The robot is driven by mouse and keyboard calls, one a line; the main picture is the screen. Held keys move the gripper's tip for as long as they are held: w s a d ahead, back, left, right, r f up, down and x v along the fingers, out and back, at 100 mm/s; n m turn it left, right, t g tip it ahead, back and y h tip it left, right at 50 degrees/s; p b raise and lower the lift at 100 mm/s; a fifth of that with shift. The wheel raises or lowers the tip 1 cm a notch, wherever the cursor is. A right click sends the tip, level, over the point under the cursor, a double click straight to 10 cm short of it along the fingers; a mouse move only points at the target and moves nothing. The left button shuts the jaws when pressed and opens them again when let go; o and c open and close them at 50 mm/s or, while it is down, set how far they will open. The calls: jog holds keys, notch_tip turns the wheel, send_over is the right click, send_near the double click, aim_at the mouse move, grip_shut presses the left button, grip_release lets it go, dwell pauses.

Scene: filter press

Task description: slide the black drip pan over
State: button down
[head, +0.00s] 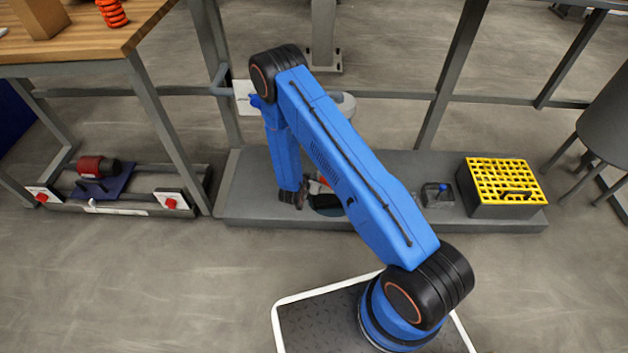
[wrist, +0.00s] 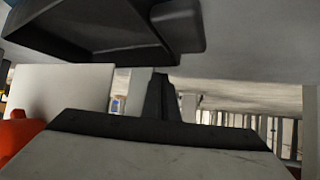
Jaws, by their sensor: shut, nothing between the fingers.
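A black drip pan (wrist: 95,35), a dark shallow tray with a rounded tab at its right end, fills the upper left of the wrist view. My gripper (wrist: 162,95) shows there as a dark upright shape, shut and empty, in front of the tab. A narrow gap seems to part them, but I cannot tell whether they touch. In the head view my gripper (head: 297,199) points down at the low grey platform. A dark shape (head: 326,204) beside it may be the pan; my blue arm hides much of it.
The grey platform (head: 250,190) runs below a rail. It holds a small tray with a blue knob (head: 437,194) and a yellow-grated box (head: 503,185) at right. A workbench (head: 70,58) stands at left, with a red-and-blue item on its low shelf. The front floor is clear.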

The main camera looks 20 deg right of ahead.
jog(key=shift+s+f, duration=0.15)
jog(key=shift+f, duration=0.55)
jog(key=shift+s+f, duration=0.1)
jog(key=shift+s+a+f, duration=0.1)
jog(key=shift+s+a, duration=0.6)
jog(key=shift+s, duration=0.3)
jog(key=shift+a+r, duration=0.1)
jog(key=shift+r, duration=0.65)
jog(key=shift+w, duration=0.1)
jog(key=s+a, duration=1.5)
jog(key=s, duration=0.4)
jog(key=shift+s+a, duration=0.3)
jog(key=shift+s, duration=0.05)
jog(key=shift+r, duration=0.1)
